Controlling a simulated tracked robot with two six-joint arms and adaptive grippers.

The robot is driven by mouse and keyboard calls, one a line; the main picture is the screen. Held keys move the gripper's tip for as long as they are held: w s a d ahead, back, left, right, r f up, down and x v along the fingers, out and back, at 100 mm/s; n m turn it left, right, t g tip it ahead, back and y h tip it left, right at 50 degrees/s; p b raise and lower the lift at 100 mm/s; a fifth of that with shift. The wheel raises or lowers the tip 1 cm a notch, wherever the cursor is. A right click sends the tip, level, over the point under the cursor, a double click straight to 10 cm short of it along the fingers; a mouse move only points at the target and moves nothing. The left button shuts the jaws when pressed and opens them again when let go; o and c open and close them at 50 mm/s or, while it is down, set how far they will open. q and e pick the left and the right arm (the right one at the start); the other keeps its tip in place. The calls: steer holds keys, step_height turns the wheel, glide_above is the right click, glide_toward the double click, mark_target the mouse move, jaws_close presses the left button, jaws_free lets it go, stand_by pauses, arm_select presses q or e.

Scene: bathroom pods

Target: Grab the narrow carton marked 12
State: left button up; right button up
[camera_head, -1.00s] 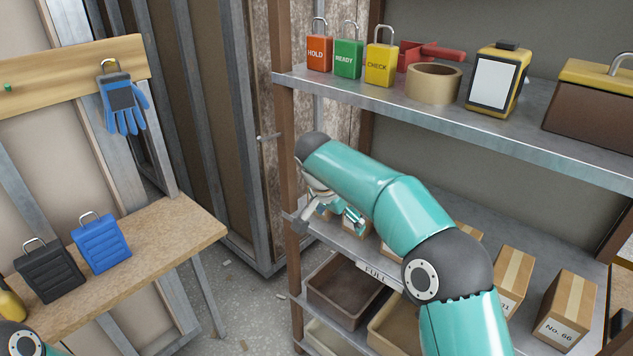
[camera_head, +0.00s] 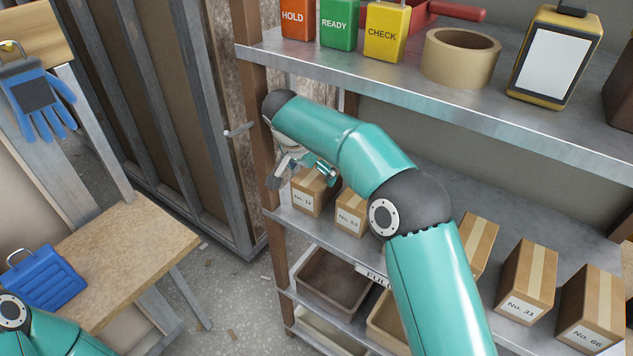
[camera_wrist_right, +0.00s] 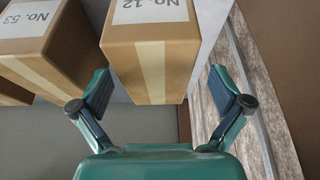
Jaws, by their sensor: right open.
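The narrow carton marked No. 12 (camera_head: 309,193) stands at the left end of the middle shelf in the head view. In the right wrist view the carton (camera_wrist_right: 152,60) shows its label upside down, with its tape strip facing my gripper. My right gripper (camera_head: 306,172) is at the carton in the head view, its fingers partly hidden by my arm. In the right wrist view the right gripper (camera_wrist_right: 163,92) is open, with one finger on each side of the carton's near end and gaps visible. My left gripper is not in view; only part of my left arm shows.
A No. 53 carton (camera_head: 351,212) stands close beside it, also in the wrist view (camera_wrist_right: 40,40). Further right are cartons No. 31 (camera_head: 528,283) and No. 66 (camera_head: 592,308). The upper shelf (camera_head: 480,108) hangs above; a wooden post (camera_head: 271,150) stands at left.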

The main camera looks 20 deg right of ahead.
steer(key=x, duration=0.3)
steer(key=shift+d+f, duration=0.3)
steer(key=shift+d+f+p, duration=0.1)
steer(key=shift+f+p, duration=0.2)
steer(key=shift+f, duration=0.2)
steer(key=shift+f+b, duration=0.25)
steer(key=shift+b, duration=0.1)
steer(key=shift+s, duration=0.15)
steer(key=c, duration=1.4)
